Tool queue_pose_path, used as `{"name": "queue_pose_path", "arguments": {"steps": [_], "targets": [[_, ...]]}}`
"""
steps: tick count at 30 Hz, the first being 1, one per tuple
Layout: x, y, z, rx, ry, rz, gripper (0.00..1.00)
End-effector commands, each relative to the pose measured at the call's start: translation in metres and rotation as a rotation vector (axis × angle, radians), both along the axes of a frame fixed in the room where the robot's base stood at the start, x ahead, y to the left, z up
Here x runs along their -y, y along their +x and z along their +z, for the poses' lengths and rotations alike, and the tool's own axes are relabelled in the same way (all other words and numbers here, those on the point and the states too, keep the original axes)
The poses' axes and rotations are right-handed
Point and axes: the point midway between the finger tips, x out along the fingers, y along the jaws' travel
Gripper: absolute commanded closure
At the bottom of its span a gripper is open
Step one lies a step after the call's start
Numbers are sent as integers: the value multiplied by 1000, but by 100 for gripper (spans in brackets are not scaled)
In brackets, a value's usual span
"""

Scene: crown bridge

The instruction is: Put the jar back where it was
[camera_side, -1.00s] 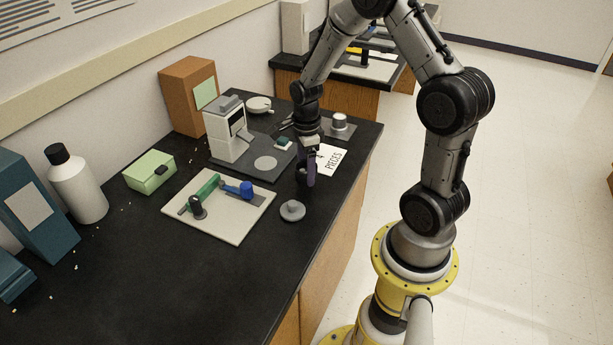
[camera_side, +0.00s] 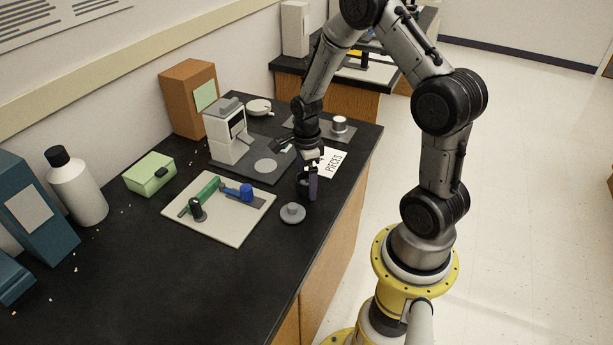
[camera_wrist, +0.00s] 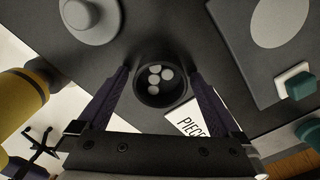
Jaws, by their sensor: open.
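The jar (camera_wrist: 162,99) is a small dark round pot, open at the top, with several pale round pieces inside. In the wrist view it lies between the fingertips of my gripper (camera_wrist: 160,75), one finger on each side. My gripper is open, and I cannot tell whether a finger touches the jar. In the side view my gripper (camera_side: 308,185) is low over the black bench, and its fingers largely hide the jar. A grey knobbed lid (camera_side: 292,213) lies on the bench just in front of it; it also shows in the wrist view (camera_wrist: 92,18).
A white card marked PIECES (camera_side: 332,163) lies close behind my gripper. A white device (camera_side: 228,135) on a dark plate stands behind left. A pale board (camera_side: 218,226) with green and blue tools lies left.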

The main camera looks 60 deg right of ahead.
Motion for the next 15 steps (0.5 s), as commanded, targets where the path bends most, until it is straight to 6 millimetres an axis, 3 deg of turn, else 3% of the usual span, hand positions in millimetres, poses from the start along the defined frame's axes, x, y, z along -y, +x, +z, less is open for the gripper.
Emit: {"name": "queue_pose_path", "arguments": {"steps": [5,15], "targets": [[1,1,14,5,-2,0,0],[0,1,82,6,-3,0,0]]}}
